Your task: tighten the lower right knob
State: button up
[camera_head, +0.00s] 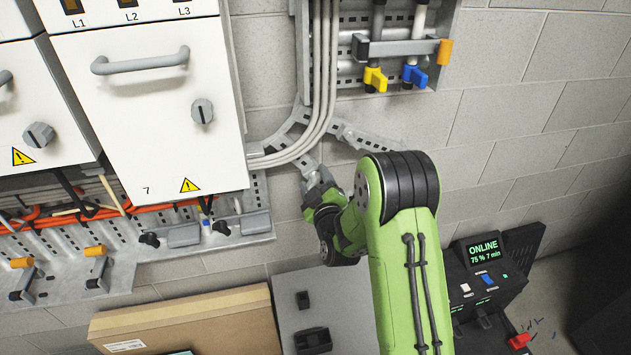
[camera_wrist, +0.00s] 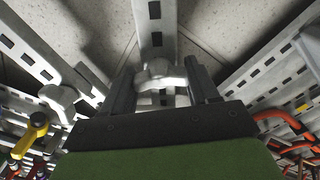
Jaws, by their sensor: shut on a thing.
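My gripper (camera_wrist: 161,86) is shut on a pale grey winged knob (camera_wrist: 159,69) in the wrist view, with one dark finger on each side of it. The knob sits on a slotted metal rail (camera_wrist: 152,22) against the wall. In the head view my gripper (camera_head: 317,186) is at the wall, right of the white cabinet and below the bend of the grey cables. The knob cannot be made out clearly there. A second pale knob (camera_wrist: 60,99) is on another slotted rail at the left of the wrist view, apart from my gripper.
A white cabinet (camera_head: 150,100) with a handle and a rotary switch stands left of my arm. Grey cables (camera_head: 322,90) run down close above my gripper. Yellow (camera_head: 375,79) and blue (camera_head: 414,76) valve handles are above. A cardboard box (camera_head: 190,325) lies below. The wall at right is bare.

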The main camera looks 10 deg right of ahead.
jog(key=shift+c, duration=1.2)
jog(key=m, duration=0.3)
jog(key=o, duration=1.1)
jog(key=shift+c, duration=0.2)
jog(key=shift+f, duration=0.1)
